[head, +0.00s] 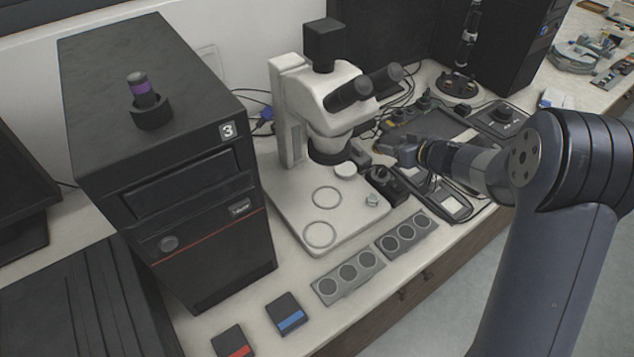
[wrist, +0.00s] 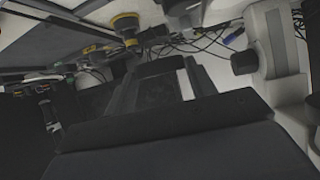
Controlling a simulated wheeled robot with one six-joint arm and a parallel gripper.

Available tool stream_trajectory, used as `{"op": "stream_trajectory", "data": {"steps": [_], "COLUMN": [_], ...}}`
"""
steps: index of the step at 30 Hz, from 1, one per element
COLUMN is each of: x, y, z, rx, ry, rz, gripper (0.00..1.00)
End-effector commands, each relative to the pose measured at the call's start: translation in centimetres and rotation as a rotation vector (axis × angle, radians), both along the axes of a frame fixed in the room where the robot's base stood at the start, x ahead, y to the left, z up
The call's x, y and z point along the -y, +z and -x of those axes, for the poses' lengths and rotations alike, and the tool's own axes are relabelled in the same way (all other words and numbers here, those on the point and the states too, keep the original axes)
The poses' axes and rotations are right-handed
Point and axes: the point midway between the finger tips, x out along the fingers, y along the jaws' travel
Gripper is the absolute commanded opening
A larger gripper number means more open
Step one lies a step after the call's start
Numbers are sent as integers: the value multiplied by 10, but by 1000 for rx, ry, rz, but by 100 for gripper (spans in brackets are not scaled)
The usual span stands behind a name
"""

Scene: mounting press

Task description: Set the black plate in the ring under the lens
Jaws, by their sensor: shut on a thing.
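My gripper (head: 382,149) reaches in from the right and hangs just right of the microscope (head: 298,120), beside its lens (head: 329,155). It is shut on the black plate, which shows as a dark slab (wrist: 158,92) between the fingers in the wrist view. In the head view the plate is too small and dark to tell from the gripper. Two thin rings are on the pale microscope base (head: 290,205): one ring (head: 326,197) nearer the lens, another ring (head: 320,234) nearer the front edge. Both rings look empty.
A white knob (head: 345,170) and a small knob (head: 372,200) stand on or by the base. Grey well trays (head: 348,275) lie in front. A black tower (head: 170,160) stands left. Blue (head: 286,313) and red-striped (head: 233,342) blocks lie at the front. Dark devices crowd the right.

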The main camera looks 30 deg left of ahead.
Motion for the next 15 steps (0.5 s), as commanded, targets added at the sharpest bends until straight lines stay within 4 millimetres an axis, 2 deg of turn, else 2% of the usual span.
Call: {"op": "stream_trajectory", "data": {"steps": [5, 15], "x": [-9, -51], "y": [0, -2], "z": [16, 97], "rx": [1, 2], "ry": [2, 6], "rz": [-2, -2], "gripper": [30, 30]}}
